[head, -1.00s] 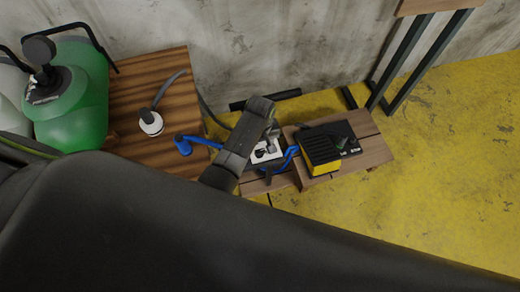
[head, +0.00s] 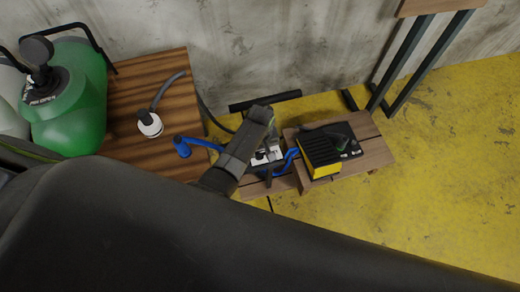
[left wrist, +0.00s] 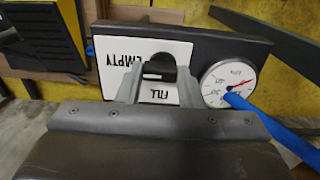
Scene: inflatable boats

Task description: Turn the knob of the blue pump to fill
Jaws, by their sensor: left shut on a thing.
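The pump's white panel (head: 262,158) shows partly behind my left arm in the head view, with a blue hose (head: 290,158) beside it. In the left wrist view, the panel (left wrist: 112,78) carries the words EMPTY and FILL around a black knob (left wrist: 158,66). A round gauge (left wrist: 228,84) with a red needle is to its right, and the blue hose (left wrist: 275,128) crosses its edge. My left gripper (left wrist: 160,74) is shut on the knob, one finger on each side. In the head view, my left gripper (head: 270,142) largely covers the knob. My right gripper is not in view.
A yellow and black device (head: 322,160) stands close right of the pump on a low wooden stand (head: 372,152). A wooden table (head: 125,95) is at left, with a green tank (head: 72,110) beside it. Yellow floor (head: 450,150) is open at right.

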